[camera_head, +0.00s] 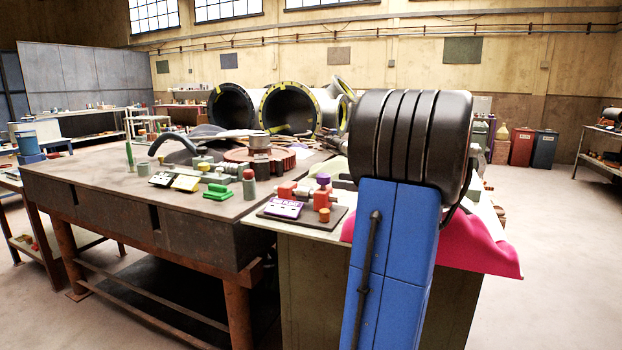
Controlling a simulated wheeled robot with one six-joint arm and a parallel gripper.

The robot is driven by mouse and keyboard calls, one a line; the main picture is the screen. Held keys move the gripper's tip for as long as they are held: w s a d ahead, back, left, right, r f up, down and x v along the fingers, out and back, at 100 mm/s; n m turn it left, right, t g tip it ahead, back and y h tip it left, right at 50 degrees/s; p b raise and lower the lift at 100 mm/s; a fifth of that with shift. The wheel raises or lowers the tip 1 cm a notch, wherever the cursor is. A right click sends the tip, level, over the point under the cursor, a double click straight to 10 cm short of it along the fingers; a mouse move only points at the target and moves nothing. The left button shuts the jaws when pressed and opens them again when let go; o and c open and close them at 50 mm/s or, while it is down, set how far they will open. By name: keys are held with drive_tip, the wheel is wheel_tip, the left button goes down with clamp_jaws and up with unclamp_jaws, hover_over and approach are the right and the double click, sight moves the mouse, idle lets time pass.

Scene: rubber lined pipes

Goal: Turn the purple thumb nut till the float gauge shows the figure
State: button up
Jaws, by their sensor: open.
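The purple thumb nut (322,180) sits at the top of a small red fitting (321,198) on a dark board (333,217), on the pale bench to the right of the big steel table. Next to it on the left is a red valve-like block (287,191). A purple-edged plate with markings (282,208) lies at the board's front left; its figure is too small to read. I cannot tell which part is the float gauge. My blue and black arm link stands just right of the board. My gripper is not in view.
The steel table (90,185) carries a green block (217,192), a grey-green bottle (249,185), small plates and a brown gear-like ring (262,157). Large lined pipes (290,107) lie behind. Pink cloth (490,257) hangs over the bench's right edge. Floor at right is clear.

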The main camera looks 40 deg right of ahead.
sight(320, 175)
drive_tip(key=x, duration=1.1)
drive_tip(key=c, duration=1.1)
drive_tip(key=shift+o, duration=0.2)
drive_tip(key=shift+d+m+h, duration=0.1)
drive_tip(key=shift+m+h, duration=0.3)
drive_tip(key=shift+h, duration=0.1)
drive_tip(key=m+h, duration=0.1)
drive_tip(key=h, duration=0.1)
drive_tip(key=d+m+t+h, duration=0.1)
drive_tip(key=m+h, duration=0.1)
drive_tip(key=h, duration=0.1)
drive_tip(key=m+h, duration=0.2)
drive_tip(key=h, duration=0.1)
drive_tip(key=shift+w+d+t, duration=0.15)
drive_tip(key=shift+d+t, duration=0.15)
drive_tip(key=shift+t, duration=0.1)
drive_tip(key=shift+s+d+m+g+h, duration=0.1)
drive_tip(key=shift+d+m+g+h, duration=0.2)
drive_tip(key=shift+m+h, duration=0.65)
drive_tip(key=shift+s+d+m+g+h, duration=0.1)
drive_tip(key=shift+d+m+g+h, duration=0.15)
drive_tip(key=shift+m+h, duration=0.7)
drive_tip(key=shift+d+m+g+h, duration=0.25)
drive_tip(key=shift+m+g+h, duration=0.15)
drive_tip(key=shift+h, duration=1)
drive_tip(key=shift+d+m+h, duration=0.1)
drive_tip(key=shift+m+h, duration=0.2)
drive_tip(key=shift+h, duration=0.2)
drive_tip(key=o, duration=1.1)
drive_tip(key=shift+c, duration=0.2)
